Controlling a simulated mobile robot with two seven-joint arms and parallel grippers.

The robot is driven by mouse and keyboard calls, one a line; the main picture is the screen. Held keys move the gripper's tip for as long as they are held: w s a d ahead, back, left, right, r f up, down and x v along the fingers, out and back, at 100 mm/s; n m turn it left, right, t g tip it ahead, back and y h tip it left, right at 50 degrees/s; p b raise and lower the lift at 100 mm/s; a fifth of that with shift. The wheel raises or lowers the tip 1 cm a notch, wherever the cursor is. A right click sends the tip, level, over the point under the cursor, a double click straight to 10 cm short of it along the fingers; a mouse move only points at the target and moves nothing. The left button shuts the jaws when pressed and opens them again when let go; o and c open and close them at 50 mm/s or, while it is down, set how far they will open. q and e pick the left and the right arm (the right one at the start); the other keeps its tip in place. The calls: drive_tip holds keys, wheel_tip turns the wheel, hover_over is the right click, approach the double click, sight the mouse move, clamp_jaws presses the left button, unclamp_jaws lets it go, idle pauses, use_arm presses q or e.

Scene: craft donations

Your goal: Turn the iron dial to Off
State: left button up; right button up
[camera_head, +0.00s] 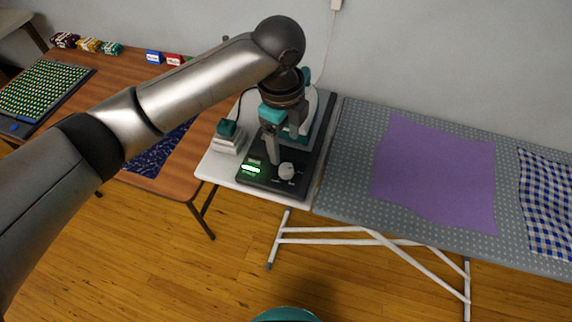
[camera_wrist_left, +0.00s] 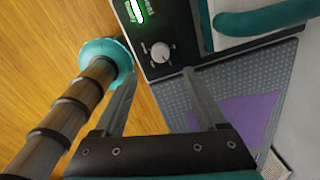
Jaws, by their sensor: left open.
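The iron dial (camera_head: 286,171) is a round pale knob on the dark front panel of the iron station (camera_head: 318,150). In the left wrist view the dial (camera_wrist_left: 160,52) lies just beyond the fingertips, between their lines. Its setting is too small to read. A lit green display (camera_head: 251,168) is left of the dial. The white and teal iron (camera_head: 304,122) stands behind, partly hidden by my arm. My left gripper (camera_head: 274,157) is open and empty, close above the panel; I cannot tell whether it touches the dial. My right gripper is not in view.
The grey dotted ironing board (camera_head: 348,165) adjoins the station on the right, with purple cloth (camera_head: 435,172) and blue checked cloth (camera_head: 546,205) on it. A stacked white block with a teal top (camera_head: 227,135) stands left of the display. A brown table (camera_head: 165,180) is further left.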

sight(286, 169)
use_arm(q)
drive_tip(key=f, duration=0.3)
drive_tip(key=f+b, duration=0.1)
drive_tip(key=f, duration=0.5)
drive_tip(key=shift+w+d+f, duration=0.15)
drive_tip(key=shift+w+f, duration=0.1)
drive_tip(key=shift+c, duration=0.3)
clamp_jaws()
